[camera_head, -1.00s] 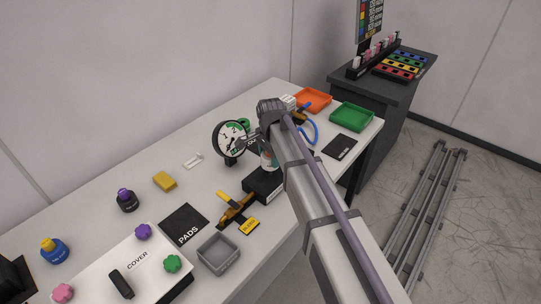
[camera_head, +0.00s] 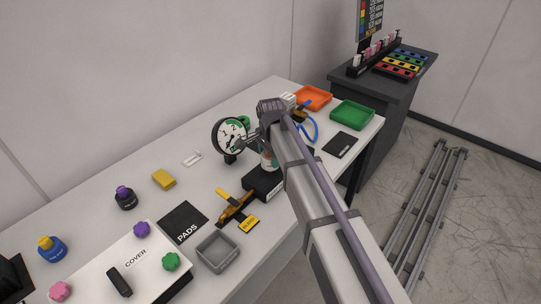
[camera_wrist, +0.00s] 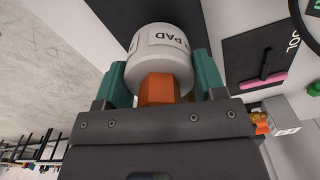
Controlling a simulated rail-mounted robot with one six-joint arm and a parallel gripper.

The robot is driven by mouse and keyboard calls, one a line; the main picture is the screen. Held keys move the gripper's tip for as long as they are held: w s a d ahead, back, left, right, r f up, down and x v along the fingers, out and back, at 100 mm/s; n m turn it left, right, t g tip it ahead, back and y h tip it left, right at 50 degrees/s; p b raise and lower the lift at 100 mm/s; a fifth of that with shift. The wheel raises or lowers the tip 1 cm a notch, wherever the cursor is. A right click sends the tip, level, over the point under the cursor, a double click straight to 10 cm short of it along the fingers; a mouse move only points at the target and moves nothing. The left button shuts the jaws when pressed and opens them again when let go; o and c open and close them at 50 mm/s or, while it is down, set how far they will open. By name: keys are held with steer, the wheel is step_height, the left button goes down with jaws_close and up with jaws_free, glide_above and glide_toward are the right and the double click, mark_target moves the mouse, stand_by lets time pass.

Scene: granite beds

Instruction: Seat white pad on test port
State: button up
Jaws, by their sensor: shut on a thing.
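The white pad (camera_wrist: 162,48) is a round white piece with "PAD" lettering, seen large in the wrist view. An orange stem (camera_wrist: 158,90) shows below it. My gripper (camera_wrist: 163,72) is shut on the pad, with one green finger on each side. In the head view my arm hides most of the gripper, near the middle of the bench. A small pale and green shape (camera_head: 268,160) shows beside the arm above a black block (camera_head: 264,184); I cannot tell exactly what it is. I cannot make out the test port for sure; the arm may hide it.
A round dial gauge (camera_head: 230,135) stands close left of my arm. A yellow-handled tool (camera_head: 238,207), a grey tray (camera_head: 218,252), a black PADS mat (camera_head: 184,222) and a white COVER plate (camera_head: 135,258) lie nearer. Orange (camera_head: 313,97) and green (camera_head: 351,115) trays stand at the far end.

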steer(key=shift+f+b, duration=1.45)
steer(key=shift+f, duration=0.05)
steer(key=o, duration=1.2)
steer(key=shift+r, duration=0.1)
step_height(320, 180, up, 5)
steer(key=p, duration=0.5)
step_height(320, 180, up, 11)
steer(key=p, duration=1.1)
